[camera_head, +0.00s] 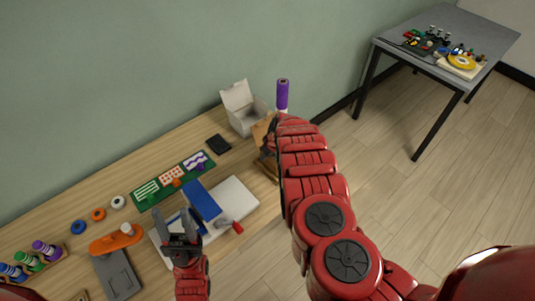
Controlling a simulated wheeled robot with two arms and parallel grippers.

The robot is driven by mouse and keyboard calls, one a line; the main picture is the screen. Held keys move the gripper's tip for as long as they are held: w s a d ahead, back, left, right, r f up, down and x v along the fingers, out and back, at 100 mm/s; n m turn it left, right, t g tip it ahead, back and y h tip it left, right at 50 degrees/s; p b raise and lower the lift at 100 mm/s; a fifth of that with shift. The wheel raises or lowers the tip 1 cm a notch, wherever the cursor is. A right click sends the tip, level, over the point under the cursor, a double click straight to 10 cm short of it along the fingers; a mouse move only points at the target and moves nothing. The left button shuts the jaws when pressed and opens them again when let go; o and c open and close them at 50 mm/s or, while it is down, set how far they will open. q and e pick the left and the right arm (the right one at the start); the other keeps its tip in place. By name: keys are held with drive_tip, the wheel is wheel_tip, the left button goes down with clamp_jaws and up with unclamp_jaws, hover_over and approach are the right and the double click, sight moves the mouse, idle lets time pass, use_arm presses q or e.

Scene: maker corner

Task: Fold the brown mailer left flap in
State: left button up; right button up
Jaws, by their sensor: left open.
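The brown mailer (261,130) is at the right end of the workbench, mostly hidden behind my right arm. Only a strip of brown card shows, so I cannot tell how its left flap stands. My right gripper (268,143) is beside the brown card, largely covered by its own arm; its jaws cannot be made out, nor whether it touches the card. My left gripper (178,225) is open and empty, in front of the blue and white machine, well to the left of the mailer.
A white box (245,112) with its lid up stands beside the mailer, and a purple roll (282,94) stands behind. A black slab (218,144), a green mat (174,180) and a blue machine (203,202) occupy the bench (130,165). A grey table (450,35) stands apart at right.

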clamp_jaws()
idle(1.5)
